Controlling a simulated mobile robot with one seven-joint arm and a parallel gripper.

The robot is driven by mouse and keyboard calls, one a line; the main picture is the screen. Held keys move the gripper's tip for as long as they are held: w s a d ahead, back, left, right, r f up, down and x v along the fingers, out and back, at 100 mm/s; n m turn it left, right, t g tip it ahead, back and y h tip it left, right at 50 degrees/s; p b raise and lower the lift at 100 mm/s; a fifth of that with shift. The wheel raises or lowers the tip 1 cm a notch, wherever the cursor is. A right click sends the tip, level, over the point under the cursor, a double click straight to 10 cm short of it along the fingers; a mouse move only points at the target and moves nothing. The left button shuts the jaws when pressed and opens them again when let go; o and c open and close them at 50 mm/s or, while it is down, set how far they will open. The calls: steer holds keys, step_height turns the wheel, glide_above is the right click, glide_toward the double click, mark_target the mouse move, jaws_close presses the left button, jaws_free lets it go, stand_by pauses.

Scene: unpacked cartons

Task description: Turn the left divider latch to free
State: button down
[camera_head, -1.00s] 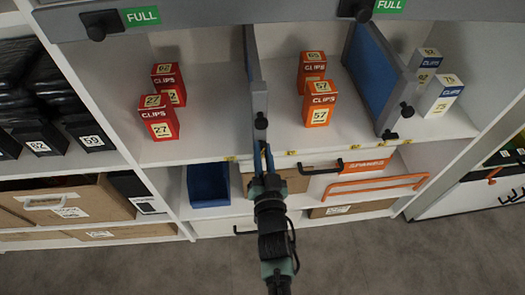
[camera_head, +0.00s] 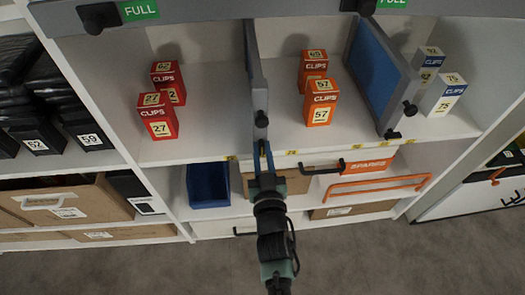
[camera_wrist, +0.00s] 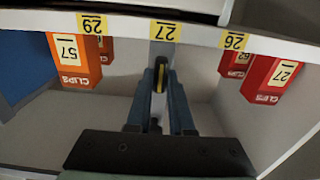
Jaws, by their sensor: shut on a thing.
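The left divider (camera_head: 257,75) is a grey upright panel between the red boxes and the orange boxes. A black knob (camera_head: 261,119) sits on its front edge. My gripper (camera_head: 263,152) reaches up to the foot of this edge, at the shelf lip. In the wrist view my gripper (camera_wrist: 160,80) has its blue-grey fingers on both sides of a small dark piece with a yellow stripe, seemingly the left divider latch (camera_wrist: 161,74). The fingers are closed on it and hide much of it. In the head view the gripper covers the latch, so its angle is unclear.
The right divider (camera_head: 382,80) is blue, with a black knob (camera_head: 410,108) and a black latch (camera_head: 391,134). Red boxes (camera_head: 158,116) and orange boxes (camera_head: 320,102) stand on the shelf.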

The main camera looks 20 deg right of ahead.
steer(key=c, duration=0.8)
jaws_free()
steer(key=v, duration=1.3)
steer(key=shift+p, duration=0.35)
steer(key=shift+r, duration=0.15)
